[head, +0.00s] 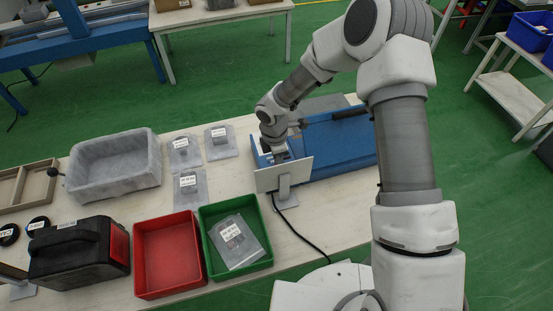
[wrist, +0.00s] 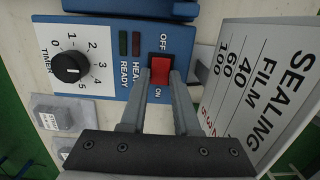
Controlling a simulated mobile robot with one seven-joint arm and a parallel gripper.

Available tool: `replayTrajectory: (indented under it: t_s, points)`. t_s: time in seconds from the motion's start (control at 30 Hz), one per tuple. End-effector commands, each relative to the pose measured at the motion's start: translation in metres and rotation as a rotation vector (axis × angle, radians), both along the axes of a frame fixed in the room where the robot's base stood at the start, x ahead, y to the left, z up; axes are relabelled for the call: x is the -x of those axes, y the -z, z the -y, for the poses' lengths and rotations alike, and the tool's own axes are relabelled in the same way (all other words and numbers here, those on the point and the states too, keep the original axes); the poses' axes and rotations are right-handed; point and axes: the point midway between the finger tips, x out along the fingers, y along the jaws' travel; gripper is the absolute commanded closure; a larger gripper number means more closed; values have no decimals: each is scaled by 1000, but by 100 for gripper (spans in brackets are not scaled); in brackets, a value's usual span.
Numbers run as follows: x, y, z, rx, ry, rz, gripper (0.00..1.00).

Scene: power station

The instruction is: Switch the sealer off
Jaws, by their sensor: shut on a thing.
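The blue sealer (head: 345,148) stands on the table under my arm in the head view. Its blue control panel (wrist: 95,22) fills the top of the wrist view, with a black timer knob, two dark lamps marked HEAT and READY, and a red rocker switch (wrist: 160,68). OFF is printed above the switch and ON below it. My gripper (wrist: 160,76) has its two grey fingers at the switch's left and right sides, shut on it. The fingers hide its lower end. In the head view my gripper (head: 279,155) is at the sealer's left end; the switch is hidden there.
A white sign plate (wrist: 272,85) with sealing film settings stands close to the right of my fingers. Bagged parts (head: 190,188), a grey bin (head: 115,188), a red tray (head: 168,284), a green tray (head: 214,271) and a black case (head: 68,258) lie to the left.

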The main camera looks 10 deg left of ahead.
Motion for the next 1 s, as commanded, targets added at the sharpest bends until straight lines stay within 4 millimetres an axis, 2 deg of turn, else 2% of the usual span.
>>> replayTrajectory:
  t_s: [0.3,0.67,0.7,0.8,0.87,1.0]
  points:
    - [-1,-1,4,-131,2,-65,100]
    - [-1,0,4,-140,-1,-68,100]
    - [-1,0,4,-140,-1,-68,66]
    - [-1,0,4,-140,0,-68,48]
    - [-1,0,4,-140,0,-68,40]
    - [-2,0,4,-140,0,-67,40]
